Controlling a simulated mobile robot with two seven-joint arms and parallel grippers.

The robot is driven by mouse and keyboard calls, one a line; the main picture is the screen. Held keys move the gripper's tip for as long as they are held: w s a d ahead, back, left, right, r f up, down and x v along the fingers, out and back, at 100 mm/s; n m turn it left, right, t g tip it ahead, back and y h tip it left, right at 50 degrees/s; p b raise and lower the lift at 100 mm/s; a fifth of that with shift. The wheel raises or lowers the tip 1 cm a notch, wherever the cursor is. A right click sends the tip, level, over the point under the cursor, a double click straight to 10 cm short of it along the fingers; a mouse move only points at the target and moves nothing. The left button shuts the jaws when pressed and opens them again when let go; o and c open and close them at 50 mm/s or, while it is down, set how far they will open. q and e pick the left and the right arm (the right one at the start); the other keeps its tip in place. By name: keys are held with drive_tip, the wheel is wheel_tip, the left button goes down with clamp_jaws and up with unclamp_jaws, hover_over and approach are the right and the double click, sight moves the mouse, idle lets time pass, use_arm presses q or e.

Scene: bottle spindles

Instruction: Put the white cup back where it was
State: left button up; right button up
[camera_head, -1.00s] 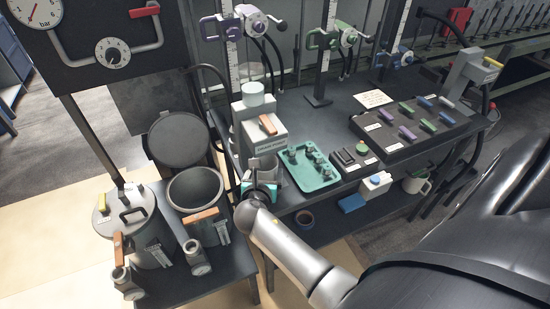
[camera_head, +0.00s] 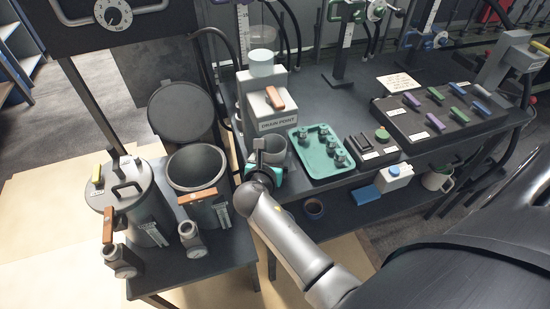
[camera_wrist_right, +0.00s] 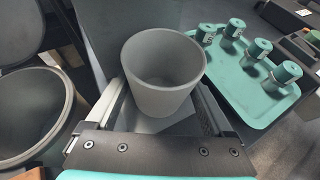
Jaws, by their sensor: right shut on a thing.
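A plain cup that looks pale grey (camera_head: 272,150) is in front of the grey block labelled DRAIN POINT (camera_head: 277,126). In the right wrist view the cup (camera_wrist_right: 163,78) is upright, empty inside, and between my two fingers. My right gripper (camera_head: 266,163) is shut on it; the wrist view shows the fingers (camera_wrist_right: 163,108) on either side of its wall. A light grey surface lies under the cup, but I cannot tell whether the cup touches it. My left gripper is not in view.
A teal tray (camera_head: 301,170) with several small fittings lies right of the cup. A pale mug (camera_head: 436,181) and a dark blue mug (camera_head: 313,206) are on the lower shelf.

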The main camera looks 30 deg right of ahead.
drive_tip(key=shift+a+r, duration=0.1)
drive_tip(key=o, duration=1.4)
drive_tip(key=shift+o, duration=0.2)
drive_tip(key=p+v, duration=0.3)
drive_tip(key=v, duration=0.9)
